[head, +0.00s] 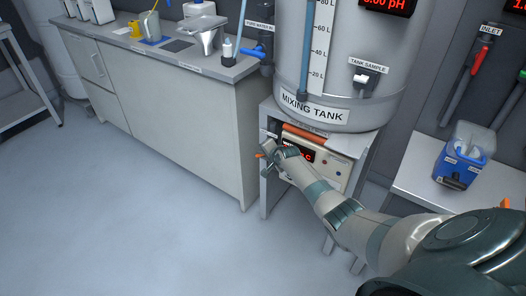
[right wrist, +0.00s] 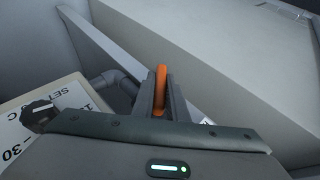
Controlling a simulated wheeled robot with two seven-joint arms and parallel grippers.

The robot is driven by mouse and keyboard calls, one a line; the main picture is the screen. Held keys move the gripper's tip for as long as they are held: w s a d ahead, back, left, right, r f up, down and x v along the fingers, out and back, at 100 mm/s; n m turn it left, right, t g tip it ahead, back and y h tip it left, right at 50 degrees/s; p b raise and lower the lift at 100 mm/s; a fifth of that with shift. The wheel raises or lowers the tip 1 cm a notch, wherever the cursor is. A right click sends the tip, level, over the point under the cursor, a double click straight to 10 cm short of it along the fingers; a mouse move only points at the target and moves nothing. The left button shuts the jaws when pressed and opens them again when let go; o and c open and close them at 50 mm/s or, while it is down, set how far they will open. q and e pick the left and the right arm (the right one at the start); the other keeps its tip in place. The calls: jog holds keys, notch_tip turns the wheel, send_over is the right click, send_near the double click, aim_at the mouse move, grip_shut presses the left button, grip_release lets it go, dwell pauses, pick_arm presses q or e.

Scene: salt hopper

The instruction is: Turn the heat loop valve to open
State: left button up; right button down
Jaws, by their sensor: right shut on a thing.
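The heat loop valve shows as an orange lever (right wrist: 160,88) between my right fingers in the right wrist view. Its orange tip (head: 259,156) sticks out past the fingers in the head view, at the left side of the heater unit (head: 341,172) under the mixing tank. My right gripper (head: 269,155) is shut on this lever; its fingers (right wrist: 160,95) stand on both sides of it. A grey pipe (right wrist: 118,80) runs beside the lever. The valve's body is hidden behind my gripper, and I cannot read its label. My left gripper is out of view.
The mixing tank (head: 345,60) stands on a grey frame (head: 360,168) above the heater. A cabinet (head: 190,125) with a cluttered counter stands close left of my gripper. A side table (head: 415,172) with a blue container (head: 462,158) is at right. The floor in front is clear.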

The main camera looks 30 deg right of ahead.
jog(key=shift+r+g+p, duration=0.1)
jog(key=shift+g+p, duration=0.3)
jog(key=shift+p, duration=0.25)
jog(key=shift+n+g+h+p, duration=0.3)
jog(key=shift+g+p, duration=0.3)
jog(key=shift+w+g, duration=0.1)
jog(key=shift+g, duration=0.4)
jog(key=shift+g+h, duration=0.3)
jog(key=shift+g, duration=0.1)
jog(key=shift+f, duration=0.2)
jog(key=shift+n+g+h+b, duration=0.3)
jog(key=shift+n+g+b, duration=0.1)
jog(key=shift+g+b, duration=0.9)
jog(key=shift+b, duration=0.1)
jog(key=g+h+b, duration=0.1)
jog(key=b, duration=0.3)
jog(key=shift+n+g, duration=0.3)
jog(key=shift+g, duration=0.1)
pick_arm(q)
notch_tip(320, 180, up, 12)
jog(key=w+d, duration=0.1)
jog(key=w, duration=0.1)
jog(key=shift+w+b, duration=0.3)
jog(key=shift+b, duration=0.1)
pick_arm(e)
jog(key=shift+r, duration=0.1)
jog(key=c, duration=1.8)
grip_release()
